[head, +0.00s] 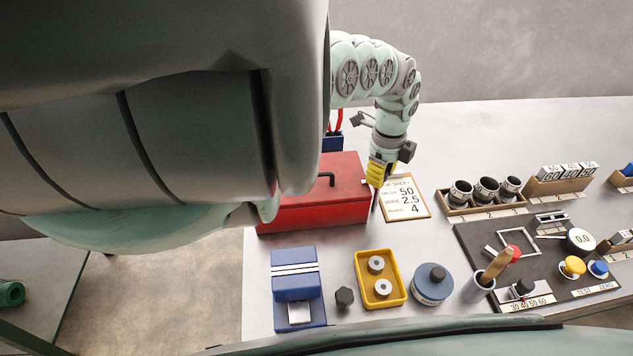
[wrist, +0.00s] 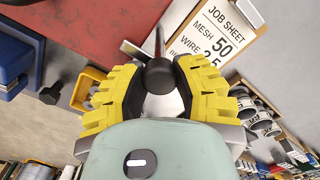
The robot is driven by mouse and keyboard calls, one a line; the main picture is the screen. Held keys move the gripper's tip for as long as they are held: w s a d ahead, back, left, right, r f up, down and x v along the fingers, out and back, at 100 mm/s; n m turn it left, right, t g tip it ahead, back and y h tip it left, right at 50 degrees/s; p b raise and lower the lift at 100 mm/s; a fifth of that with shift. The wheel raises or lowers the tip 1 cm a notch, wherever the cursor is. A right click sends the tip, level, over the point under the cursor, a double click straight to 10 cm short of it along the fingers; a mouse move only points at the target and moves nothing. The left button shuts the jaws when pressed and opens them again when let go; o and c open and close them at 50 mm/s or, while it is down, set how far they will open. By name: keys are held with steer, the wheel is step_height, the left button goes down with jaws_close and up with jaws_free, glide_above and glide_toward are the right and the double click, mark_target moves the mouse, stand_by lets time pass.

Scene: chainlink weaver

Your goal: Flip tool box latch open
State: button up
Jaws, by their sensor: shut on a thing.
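My gripper (head: 379,176) is at the box's right end, pointing down. Its yellow fingers are shut on a dark round-ended rod (wrist: 160,76), which sits between the fingertips; the rod also shows below the fingers in the head view (head: 375,203). A grey metal strip (wrist: 138,50) lies beside the rod at the box's edge. I cannot tell whether rod or strip is the latch.
A job sheet clipboard (head: 404,198) lies close to the right of my gripper. A yellow tray (head: 402,300) and a blue fixture (head: 298,265) stand in front of the box. A wooden rack (head: 460,209) with dark cylinders is farther right.

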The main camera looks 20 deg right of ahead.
jaws_close()
steer(key=n, duration=0.1)
steer(key=n+b, duration=0.1)
steer(key=n, duration=0.1)
steer(key=shift+w+a+n, duration=0.15)
steer(key=shift+n, duration=0.15)
steer(key=n+b, duration=0.1)
steer(key=n, duration=0.4)
steer(key=shift+b, duration=0.3)
steer(key=n, duration=0.5)
steer(key=shift+b, duration=0.3)
steer(key=shift+n, duration=2.1)
